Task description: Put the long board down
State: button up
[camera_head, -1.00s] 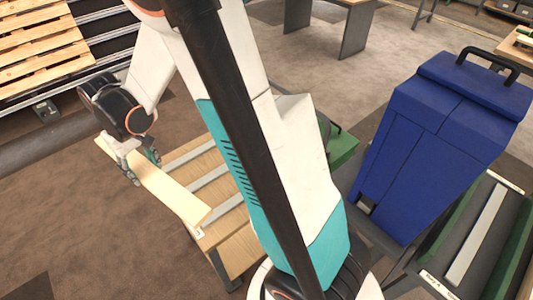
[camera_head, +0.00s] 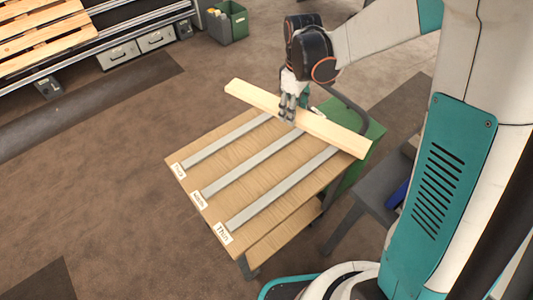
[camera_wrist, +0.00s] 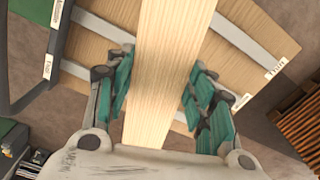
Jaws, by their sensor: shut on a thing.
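The long board (camera_head: 333,130) is pale wood and lies level across the far part of the wooden cart top in the head view. It crosses over the metal strips, and its left end sticks out past the cart's edge. My gripper (camera_head: 289,108) is shut on the board near its middle, from above. In the wrist view the board (camera_wrist: 168,70) runs between the two teal fingers of my gripper (camera_wrist: 160,92). I cannot tell whether the board touches the strips or hangs a little above them.
The cart top (camera_head: 190,170) carries several grey strips with labels at the near edge; one reads "Thin" (camera_head: 223,233). A green panel (camera_head: 358,158) and a dark handle stand at its far right. A green bin (camera_head: 227,22) and a pallet (camera_head: 40,35) are farther back. The floor left is clear.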

aim_at(261, 155)
jog(key=a+n, duration=1)
jog(key=n, duration=0.5)
jog(key=f+b, duration=0.1)
jog(key=f, duration=0.5)
jog(key=f+b, duration=0.2)
jog(key=f, duration=0.5)
jog(key=f+b, duration=0.2)
jog(key=f, duration=0.5)
jog(key=shift+w+d+f, duration=0.1)
jog(key=shift+w+f, duration=0.05)
jog(key=shift+w, duration=0.1)
jog(key=shift+f, duration=0.1)
jog(key=o, duration=0.9)
jog(key=shift+f+b, duration=0.1)
jog(key=shift+b, duration=0.2)
jog(key=shift+c, duration=0.2)
jog(key=o, duration=0.4)
